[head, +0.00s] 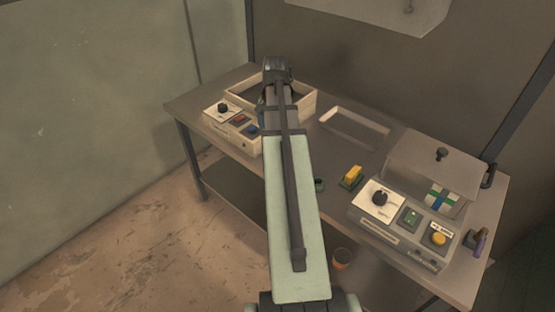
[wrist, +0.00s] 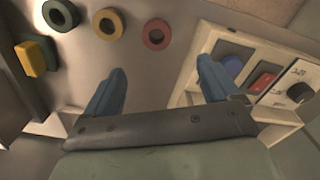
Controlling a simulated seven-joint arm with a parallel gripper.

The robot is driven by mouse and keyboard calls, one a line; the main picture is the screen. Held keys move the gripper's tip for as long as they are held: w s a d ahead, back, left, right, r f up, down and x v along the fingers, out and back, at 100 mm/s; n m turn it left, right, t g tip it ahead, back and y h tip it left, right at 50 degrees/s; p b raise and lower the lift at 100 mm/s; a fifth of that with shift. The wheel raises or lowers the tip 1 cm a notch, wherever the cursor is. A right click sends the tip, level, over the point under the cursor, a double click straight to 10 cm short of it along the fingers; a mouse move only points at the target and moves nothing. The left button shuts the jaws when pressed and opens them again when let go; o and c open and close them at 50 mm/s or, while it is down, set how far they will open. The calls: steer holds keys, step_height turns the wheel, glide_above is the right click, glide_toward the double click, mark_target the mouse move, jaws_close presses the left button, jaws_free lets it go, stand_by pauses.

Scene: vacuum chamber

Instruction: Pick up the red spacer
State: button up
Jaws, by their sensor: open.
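The red spacer (wrist: 157,34) is a flat ring with a central hole, lying on the grey table in the wrist view. A yellow ring (wrist: 108,24) and a dark green ring (wrist: 60,15) lie to its left in a row. My gripper (wrist: 161,66) is open, with its two blue fingers apart and nothing between them. In that picture the red spacer lies above the gap between the fingertips, clear of both. In the head view my arm hides the red and yellow rings and most of my gripper; the green ring (head: 319,184) shows beside the arm.
A wooden-walled box (head: 302,92) with a control panel (head: 232,121) stands at the back left. A lidded control unit (head: 405,222) stands at the right, with a shallow tray (head: 355,128) behind.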

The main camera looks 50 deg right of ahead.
step_height(320, 180, down, 9)
steer(key=shift+s+r, duration=0.15)
steer(key=shift+r, duration=0.05)
steer(key=shift+s+d+f, duration=0.1)
steer(key=shift+s+f, duration=0.05)
steer(key=shift+f, duration=2.45)
steer(key=shift+c, duration=0.3)
steer(key=c, duration=1.1)
